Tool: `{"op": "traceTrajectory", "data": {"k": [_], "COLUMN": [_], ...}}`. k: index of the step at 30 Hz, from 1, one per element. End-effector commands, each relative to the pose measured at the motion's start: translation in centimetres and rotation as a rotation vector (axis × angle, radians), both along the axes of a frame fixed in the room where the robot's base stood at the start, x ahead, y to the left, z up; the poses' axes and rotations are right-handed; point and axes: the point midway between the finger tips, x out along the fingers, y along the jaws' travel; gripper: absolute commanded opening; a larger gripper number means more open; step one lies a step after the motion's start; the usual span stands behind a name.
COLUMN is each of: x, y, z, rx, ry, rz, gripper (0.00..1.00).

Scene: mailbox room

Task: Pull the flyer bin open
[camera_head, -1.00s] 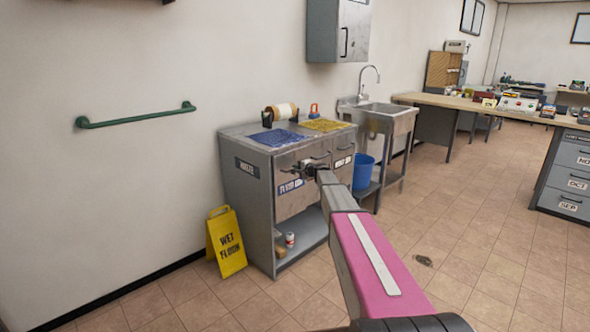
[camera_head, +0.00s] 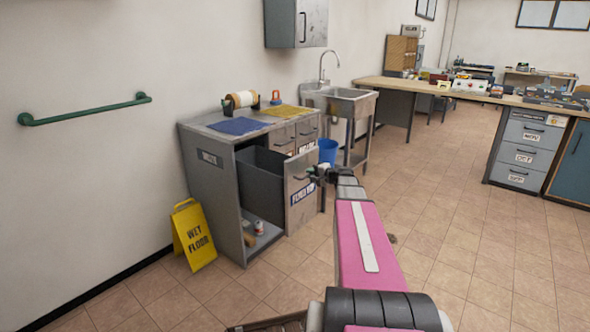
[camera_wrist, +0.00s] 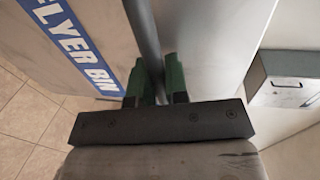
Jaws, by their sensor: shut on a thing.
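The flyer bin (camera_head: 301,200) is a grey front panel with a blue-and-white label, pulled out from the grey cabinet (camera_head: 212,195). Its dark inner bin (camera_head: 262,180) shows behind the panel. In the wrist view the panel (camera_wrist: 105,25) carries the label "FLYER BIN" (camera_wrist: 75,45). My gripper (camera_head: 322,175) is at the panel's handle. In the wrist view its green fingers (camera_wrist: 155,82) are shut on the dark bar handle (camera_wrist: 143,30), one on each side.
A yellow wet floor sign (camera_head: 194,235) stands left of the cabinet. A blue bucket (camera_head: 327,151) and a steel sink (camera_head: 345,100) are behind it. Blue and yellow mats lie on the cabinet top.

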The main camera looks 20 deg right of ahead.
Motion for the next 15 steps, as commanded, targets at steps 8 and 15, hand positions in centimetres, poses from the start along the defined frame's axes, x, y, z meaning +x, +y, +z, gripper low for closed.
{"op": "traceTrajectory", "data": {"k": [8, 15], "x": [-4.7, -6.0], "y": [-3.2, -4.3], "z": [-0.1, -0.1], "rx": [0.000, -0.001], "ry": [0.002, 0.002], "rz": [0.001, 0.002], "gripper": [0.00, 0.00]}}
